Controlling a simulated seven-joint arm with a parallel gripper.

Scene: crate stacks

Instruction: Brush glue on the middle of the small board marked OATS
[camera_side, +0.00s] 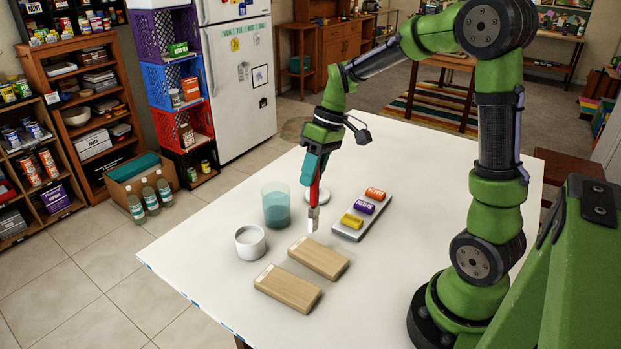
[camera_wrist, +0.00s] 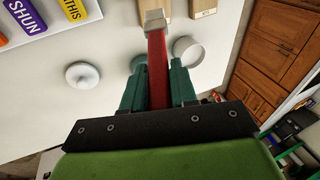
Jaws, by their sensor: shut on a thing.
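My gripper (camera_side: 314,172) is shut on a red-handled brush (camera_side: 314,198), which points down with its pale tip over the table, near the far end of the farther wooden board (camera_side: 318,258). I cannot tell whether the tip touches anything. A second wooden board (camera_side: 287,288) lies nearer the camera, parallel to it. Both are plain light wood with a small mark at one end; I cannot read OATS on either. In the wrist view the brush (camera_wrist: 158,65) runs up from the fingers, and one board (camera_wrist: 203,8) shows at the top edge. A white cup (camera_side: 250,242) stands left of the boards.
A teal translucent tumbler (camera_side: 276,206) stands behind the white cup. A grey tray (camera_side: 345,233) with orange, purple and yellow labelled blocks lies right of the brush. A white round piece (camera_wrist: 82,75) sits on the table. The table's front left is clear.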

